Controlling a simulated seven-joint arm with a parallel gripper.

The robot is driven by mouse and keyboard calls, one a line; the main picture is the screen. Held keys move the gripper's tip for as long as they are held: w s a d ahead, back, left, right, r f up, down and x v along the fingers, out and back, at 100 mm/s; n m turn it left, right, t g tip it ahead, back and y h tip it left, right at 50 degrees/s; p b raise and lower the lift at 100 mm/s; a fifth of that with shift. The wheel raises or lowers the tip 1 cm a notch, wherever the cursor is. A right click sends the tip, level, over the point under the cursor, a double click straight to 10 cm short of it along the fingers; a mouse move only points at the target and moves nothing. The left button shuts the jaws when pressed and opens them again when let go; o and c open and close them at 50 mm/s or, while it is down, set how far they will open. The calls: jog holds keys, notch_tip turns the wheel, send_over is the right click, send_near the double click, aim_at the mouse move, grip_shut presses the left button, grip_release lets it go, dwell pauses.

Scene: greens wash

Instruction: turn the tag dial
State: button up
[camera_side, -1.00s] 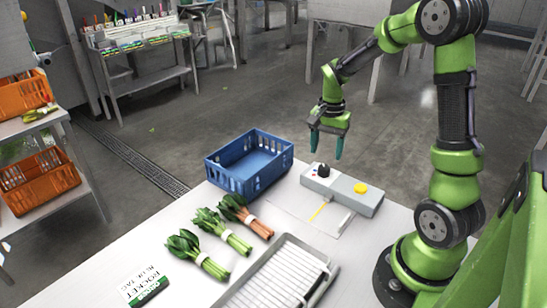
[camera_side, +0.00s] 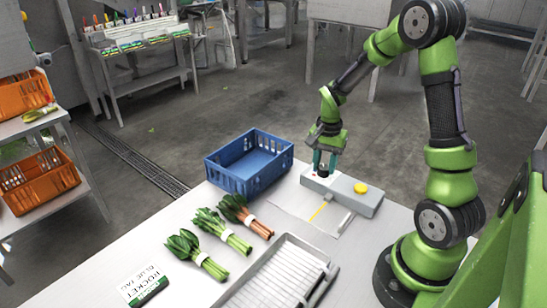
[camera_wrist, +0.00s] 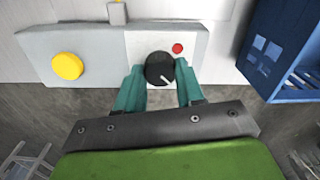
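The tag dial is a black round knob (camera_wrist: 159,68) with a white pointer line, on a white plate at one end of a grey box (camera_side: 340,191). In the wrist view the pointer runs toward the lower right. My gripper (camera_side: 325,163) is down at the dial, fingers pointing at the box. In the wrist view its teal fingertips (camera_wrist: 160,80) stand apart on either side of the knob; I cannot tell if they touch it. In the side view the fingers partly hide the knob (camera_side: 322,175).
The box also bears a yellow button (camera_wrist: 67,66) and a small red dot (camera_wrist: 177,48). A blue crate (camera_side: 249,185) stands close beside it. Several bunches of greens (camera_side: 222,231), a metal tray (camera_side: 282,276) and a "ROCKET BLUE TAG" card (camera_side: 144,285) lie on the table.

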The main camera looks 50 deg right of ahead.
jog(key=shift+c, duration=0.9)
jog(key=shift+n, duration=0.4)
jog(key=n, duration=0.3)
jog(key=shift+n, duration=2.5)
jog(key=shift+r, duration=0.1)
jog(key=o, duration=1)
jog(key=shift+o, duration=0.2)
